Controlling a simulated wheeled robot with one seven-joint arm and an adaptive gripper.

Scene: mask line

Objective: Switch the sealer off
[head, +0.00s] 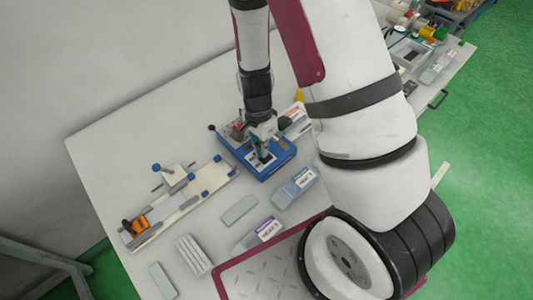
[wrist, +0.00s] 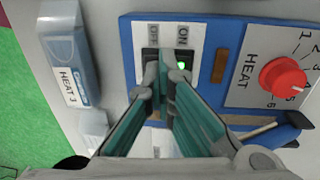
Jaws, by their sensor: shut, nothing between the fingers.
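The sealer (head: 283,158) is a blue box with a light front panel on the table in the head view. In the wrist view its blue panel (wrist: 205,75) carries a dark switch (wrist: 186,54) between the labels OFF and ON, with a green light lit on the ON side. A red HEAT knob (wrist: 284,78) is to the right, its dial numbered. My gripper (wrist: 166,68) is shut and empty, its fingertips over the middle of the switch and hiding part of it. I cannot tell whether they touch it. In the head view my gripper (head: 262,150) is above the sealer's panel.
A grey case labelled HEAT 3 (wrist: 66,60) lies left of the sealer in the wrist view. In the head view, a fixture with blue knobs (head: 180,200) stands to the left, and grey cases (head: 297,187) and flat blocks (head: 240,210) lie in front. The far left tabletop is clear.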

